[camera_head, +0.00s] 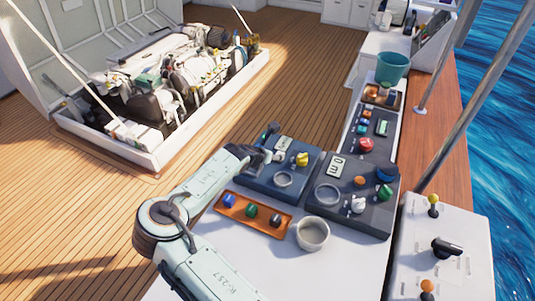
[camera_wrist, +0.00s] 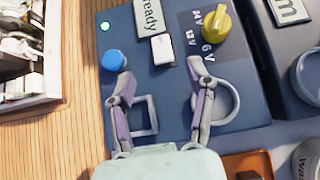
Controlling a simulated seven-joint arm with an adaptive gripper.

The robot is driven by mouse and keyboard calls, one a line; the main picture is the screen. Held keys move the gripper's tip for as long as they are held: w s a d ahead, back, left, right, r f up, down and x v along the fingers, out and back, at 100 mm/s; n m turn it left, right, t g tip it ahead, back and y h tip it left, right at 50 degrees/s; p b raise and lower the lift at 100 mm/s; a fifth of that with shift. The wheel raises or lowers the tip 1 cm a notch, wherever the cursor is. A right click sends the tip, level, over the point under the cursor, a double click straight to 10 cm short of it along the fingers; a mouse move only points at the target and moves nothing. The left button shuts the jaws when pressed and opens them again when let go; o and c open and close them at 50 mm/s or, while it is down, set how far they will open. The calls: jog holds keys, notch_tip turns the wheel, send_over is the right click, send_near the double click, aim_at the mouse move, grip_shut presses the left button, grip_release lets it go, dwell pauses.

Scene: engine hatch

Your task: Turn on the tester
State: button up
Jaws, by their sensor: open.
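A dark blue box (camera_head: 262,184) with a yellow knob (camera_head: 302,159) stands on the white counter; I cannot tell for certain that it is the tester. In the wrist view its panel (camera_wrist: 172,92) shows a display reading "ready" (camera_wrist: 149,16), a lit green lamp (camera_wrist: 104,26), a blue button (camera_wrist: 113,60), a white rectangular key (camera_wrist: 162,49) and the yellow knob (camera_wrist: 216,27) by voltage marks. My gripper (camera_wrist: 166,84) is open and empty over this panel, its fingertips below the white key. In the head view my arm hides part of the box's left side.
A second dark box (camera_head: 372,216) with a display and several knobs stands close on the right. An orange tray (camera_head: 221,209) with small coloured parts and a grey mug (camera_head: 313,234) stand in front. A panel with levers (camera_head: 460,275) is at the right.

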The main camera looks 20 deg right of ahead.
jog(key=v, duration=0.4)
dwell(0.3)
